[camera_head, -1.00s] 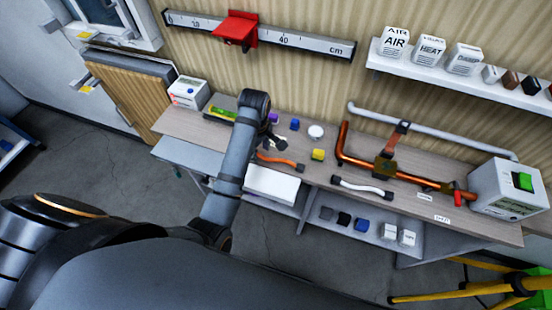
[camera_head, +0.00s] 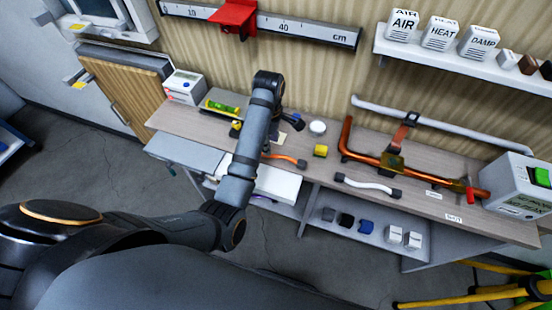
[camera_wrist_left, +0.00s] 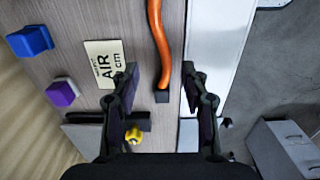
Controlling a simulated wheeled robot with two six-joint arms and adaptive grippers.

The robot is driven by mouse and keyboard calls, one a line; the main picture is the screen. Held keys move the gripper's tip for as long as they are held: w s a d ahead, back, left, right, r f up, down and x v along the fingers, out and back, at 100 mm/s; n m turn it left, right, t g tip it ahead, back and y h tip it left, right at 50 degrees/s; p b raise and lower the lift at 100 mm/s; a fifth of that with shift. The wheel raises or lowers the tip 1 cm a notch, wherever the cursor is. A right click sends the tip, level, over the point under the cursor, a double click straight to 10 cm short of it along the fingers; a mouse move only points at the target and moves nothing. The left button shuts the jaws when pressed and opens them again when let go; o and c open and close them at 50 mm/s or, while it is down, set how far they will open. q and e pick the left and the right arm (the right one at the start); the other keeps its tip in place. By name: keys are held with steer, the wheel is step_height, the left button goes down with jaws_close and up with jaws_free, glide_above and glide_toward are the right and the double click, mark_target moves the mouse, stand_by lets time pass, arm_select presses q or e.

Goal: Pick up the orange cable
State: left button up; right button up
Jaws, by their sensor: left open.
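The orange cable (camera_head: 288,159) lies on the bench top near its front edge, right of my left forearm in the head view. In the left wrist view the orange cable (camera_wrist_left: 159,35) runs down from the top edge and ends in a dark tip (camera_wrist_left: 162,96). My left gripper (camera_wrist_left: 162,80) is open and empty, with one finger on each side of the cable's tip end. The gap in height between fingers and cable is hard to judge. In the head view my forearm hides most of that gripper. My right gripper is not in view.
A white open drawer (camera_head: 276,184) juts out below the cable. In the wrist view, an AIR card (camera_wrist_left: 104,63), a blue block (camera_wrist_left: 30,41) and a purple block (camera_wrist_left: 62,92) lie left.

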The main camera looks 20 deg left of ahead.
mark_target(276, 157)
arm_select(q)
step_height(276, 157, down, 5)
steer(key=b, duration=0.2)
steer(key=shift+s+a+r+b, duration=0.1)
steer(key=shift+s+r+b, duration=0.1)
steer(key=shift+b, duration=0.1)
steer(key=shift+w+f, duration=0.15)
steer(key=shift+c, duration=1.4)
jaws_close()
